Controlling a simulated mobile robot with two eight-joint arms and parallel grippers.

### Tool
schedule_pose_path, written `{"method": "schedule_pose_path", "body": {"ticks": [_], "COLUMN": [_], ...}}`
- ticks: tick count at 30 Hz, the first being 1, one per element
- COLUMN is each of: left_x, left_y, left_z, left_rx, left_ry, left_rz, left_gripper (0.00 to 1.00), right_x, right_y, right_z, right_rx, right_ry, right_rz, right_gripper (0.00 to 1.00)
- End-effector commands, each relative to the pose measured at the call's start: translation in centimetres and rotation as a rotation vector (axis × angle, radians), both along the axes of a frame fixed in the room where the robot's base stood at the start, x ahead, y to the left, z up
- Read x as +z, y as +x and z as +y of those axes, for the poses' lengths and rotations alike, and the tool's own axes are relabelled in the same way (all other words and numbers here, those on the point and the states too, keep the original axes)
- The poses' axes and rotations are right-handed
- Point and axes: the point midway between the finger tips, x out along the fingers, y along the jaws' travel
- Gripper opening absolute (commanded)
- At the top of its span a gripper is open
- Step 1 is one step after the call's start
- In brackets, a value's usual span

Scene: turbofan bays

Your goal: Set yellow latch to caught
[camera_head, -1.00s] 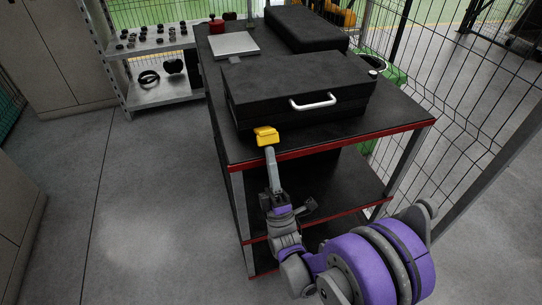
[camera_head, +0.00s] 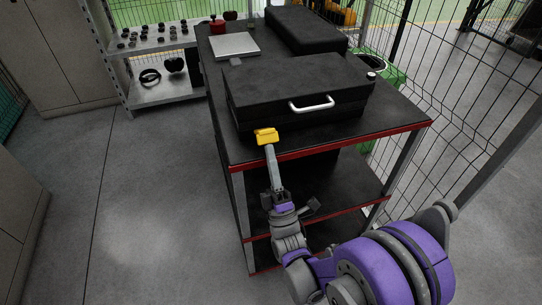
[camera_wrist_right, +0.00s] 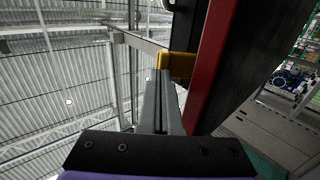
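The yellow latch (camera_head: 266,136) is on the front of the black case (camera_head: 298,88), near its left end. It also shows in the right wrist view (camera_wrist_right: 180,64), beside a red edge. My right gripper (camera_head: 269,150) reaches up to the latch from the front of the bench. In the wrist view its two long grey fingers (camera_wrist_right: 165,84) lie close together and look shut, with their tips at the latch. I cannot tell whether the latch is pinched between them or only touched. My left gripper is not in view.
The case has a white handle (camera_head: 312,104) and stands on a black bench with a red front edge (camera_head: 340,144). A second black case (camera_head: 305,28) and a grey plate (camera_head: 234,45) are behind it. A wire fence (camera_head: 470,90) stands at the right. The floor at left is clear.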

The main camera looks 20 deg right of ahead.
Motion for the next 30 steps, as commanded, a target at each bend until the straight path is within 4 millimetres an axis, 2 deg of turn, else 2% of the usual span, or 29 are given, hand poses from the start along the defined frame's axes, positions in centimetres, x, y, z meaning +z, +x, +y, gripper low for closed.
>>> {"method": "schedule_pose_path", "body": {"ticks": [1, 6, 20, 22, 30], "left_x": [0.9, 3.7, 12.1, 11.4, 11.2], "left_y": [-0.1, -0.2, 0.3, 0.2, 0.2], "left_z": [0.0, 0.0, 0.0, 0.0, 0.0], "left_rx": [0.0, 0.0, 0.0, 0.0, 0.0], "left_ry": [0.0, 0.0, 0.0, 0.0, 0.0], "left_rz": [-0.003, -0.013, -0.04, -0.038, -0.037], "left_gripper": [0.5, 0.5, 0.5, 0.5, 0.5], "right_x": [0.8, 2.4, 5.8, 5.0, 4.9], "right_y": [-0.2, -0.3, 0.7, 0.7, 0.7], "right_z": [0.0, 0.0, 0.0, 0.0, -0.1], "right_rx": [0.001, 0.0, 0.001, 0.0, 0.0], "right_ry": [0.0, -0.006, -0.02, -0.021, -0.021], "right_rz": [0.029, 0.175, 0.603, 0.604, 0.601], "right_gripper": [0.0, 0.0, 0.0, 0.0, 0.0]}}
